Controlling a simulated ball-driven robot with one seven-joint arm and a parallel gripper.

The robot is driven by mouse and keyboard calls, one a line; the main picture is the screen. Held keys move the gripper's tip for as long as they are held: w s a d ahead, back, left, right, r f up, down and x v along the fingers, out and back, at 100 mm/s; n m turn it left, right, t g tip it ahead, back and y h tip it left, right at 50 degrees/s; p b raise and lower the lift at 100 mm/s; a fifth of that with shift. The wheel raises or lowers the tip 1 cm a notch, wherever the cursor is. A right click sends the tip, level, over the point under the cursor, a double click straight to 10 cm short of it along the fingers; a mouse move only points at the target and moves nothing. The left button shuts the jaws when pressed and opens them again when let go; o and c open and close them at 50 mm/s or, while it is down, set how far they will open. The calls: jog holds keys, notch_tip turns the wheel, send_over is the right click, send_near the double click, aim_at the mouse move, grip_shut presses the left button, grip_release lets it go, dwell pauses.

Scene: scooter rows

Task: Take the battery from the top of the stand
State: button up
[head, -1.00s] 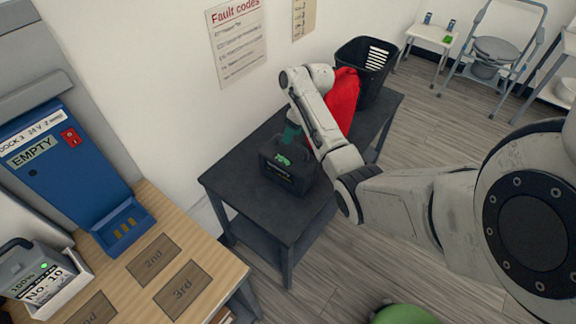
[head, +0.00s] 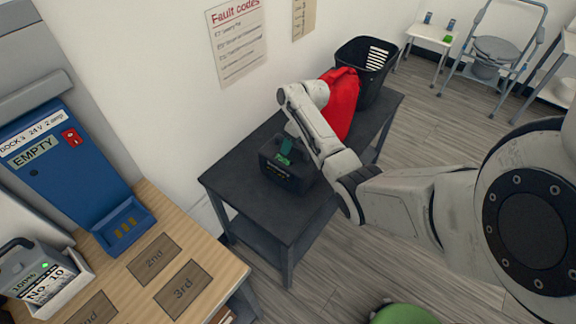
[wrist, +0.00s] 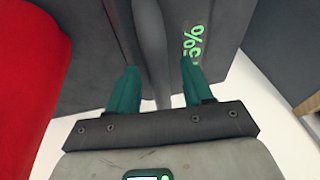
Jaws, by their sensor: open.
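A dark battery (head: 279,177) sits on the top of the black stand (head: 232,184) against the wall. Its lit green display (wrist: 194,43) shows at the upper right of the wrist view, partly cut by a finger. My gripper (head: 287,150) is over the battery with its green fingers pointing down. In the wrist view the two fingers (wrist: 160,88) are apart, with the battery's grey handle (wrist: 150,45) between them. I cannot tell whether either finger touches the handle. My arm hides part of the stand.
A red bag (head: 342,100) and a black basket (head: 372,62) stand behind on the same stand. At left, a wooden bench (head: 205,255) holds a blue dock (head: 70,160) marked EMPTY and a grey battery (head: 40,270) labelled No. 10.

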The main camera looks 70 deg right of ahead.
jog(key=shift+f, duration=0.1)
dwell(0.3)
grip_shut()
dwell(1.2)
jog(key=shift+w+d, duration=0.1)
jog(key=shift+d, duration=0.05)
